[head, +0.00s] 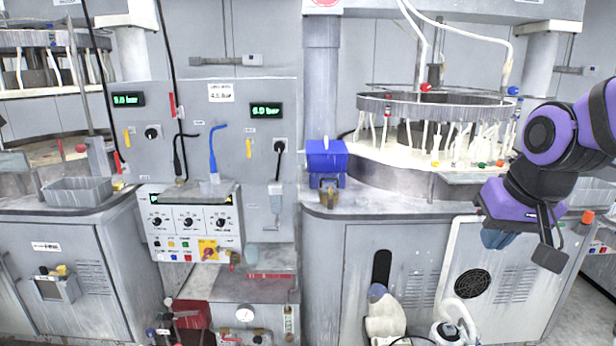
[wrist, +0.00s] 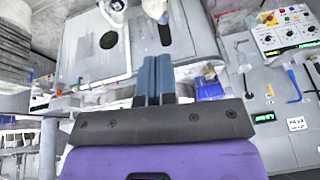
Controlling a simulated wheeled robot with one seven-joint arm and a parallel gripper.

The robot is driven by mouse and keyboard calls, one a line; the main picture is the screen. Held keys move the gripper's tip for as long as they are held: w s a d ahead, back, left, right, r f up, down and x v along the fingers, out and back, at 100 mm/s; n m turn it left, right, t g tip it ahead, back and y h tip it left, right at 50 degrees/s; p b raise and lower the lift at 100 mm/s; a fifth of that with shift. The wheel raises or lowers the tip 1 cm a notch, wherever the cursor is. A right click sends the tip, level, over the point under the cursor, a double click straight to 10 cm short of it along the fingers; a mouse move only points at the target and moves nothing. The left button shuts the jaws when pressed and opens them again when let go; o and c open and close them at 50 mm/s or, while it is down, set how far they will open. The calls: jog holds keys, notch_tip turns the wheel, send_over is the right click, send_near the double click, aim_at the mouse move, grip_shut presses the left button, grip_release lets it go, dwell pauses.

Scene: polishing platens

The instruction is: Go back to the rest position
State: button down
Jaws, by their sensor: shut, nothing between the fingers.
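My gripper (head: 494,240) is at the right of the head view, at the end of my purple and black arm. It hangs in front of the right grey machine cabinet (head: 400,262), apart from it. In the wrist view its blue fingers (wrist: 154,78) are together with nothing between them. No object is held.
A round polishing machine (head: 430,104) with white hoses stands behind my arm. A blue box (head: 326,158) sits on the counter at its left. A control panel (head: 190,222) with knobs is left of centre. A grey tray (head: 78,191) lies on the left counter.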

jog(key=s+d+r+n+t, duration=0.1)
jog(key=s+r, duration=0.4)
jog(key=s, duration=0.6)
jog(key=shift+s+d+h, duration=0.2)
jog(key=shift+d+h, duration=0.1)
jog(key=shift+d, duration=0.15)
jog(key=shift+w, duration=0.1)
